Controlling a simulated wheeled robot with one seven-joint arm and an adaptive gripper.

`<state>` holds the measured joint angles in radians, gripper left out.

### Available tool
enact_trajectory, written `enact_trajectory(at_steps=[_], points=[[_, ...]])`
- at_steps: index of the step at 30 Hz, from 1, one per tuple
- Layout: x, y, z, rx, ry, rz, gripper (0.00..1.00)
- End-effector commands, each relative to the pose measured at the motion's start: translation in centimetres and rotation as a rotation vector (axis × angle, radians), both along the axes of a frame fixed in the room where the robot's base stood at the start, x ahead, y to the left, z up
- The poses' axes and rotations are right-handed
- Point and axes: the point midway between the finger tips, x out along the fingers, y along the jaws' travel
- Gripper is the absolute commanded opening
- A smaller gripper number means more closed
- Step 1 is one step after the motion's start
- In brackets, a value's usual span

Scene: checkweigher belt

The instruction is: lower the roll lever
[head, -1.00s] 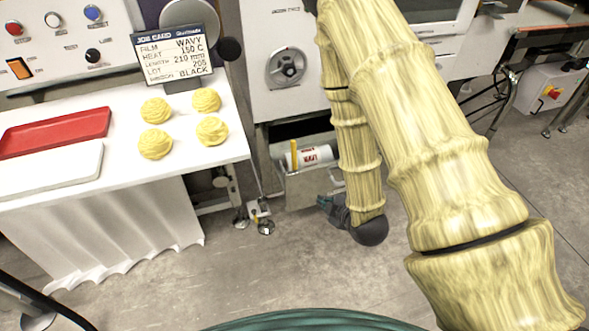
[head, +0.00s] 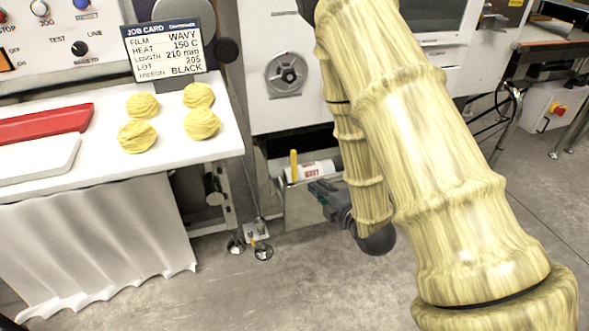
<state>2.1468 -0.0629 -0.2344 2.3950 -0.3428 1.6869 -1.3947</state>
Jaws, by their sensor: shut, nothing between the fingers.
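A short upright yellow handle (head: 293,166), which looks like the roll lever, stands at the left end of a white film roll (head: 312,171) with red print. The roll lies in an open metal holder (head: 302,205) low under the machine. My gripper (head: 316,190) is at the holder's front, to the right of and below the yellow handle, pointing left. It looks shut and empty, and a gap shows between it and the handle. My arm hides the right side of the holder.
The machine's round dial (head: 286,75) is above the roll. Floor in front is clear.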

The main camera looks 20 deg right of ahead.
Motion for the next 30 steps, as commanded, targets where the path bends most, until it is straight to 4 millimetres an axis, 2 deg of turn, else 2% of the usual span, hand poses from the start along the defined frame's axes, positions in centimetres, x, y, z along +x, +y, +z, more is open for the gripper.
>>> enact_trajectory(at_steps=[8, 30], points=[[0.8, 0.2, -0.2, 0.002, -0.001, 0.0, 0.0], [11.6, 2.8, -2.2, 0.003, 0.001, -0.002, 0.0]])
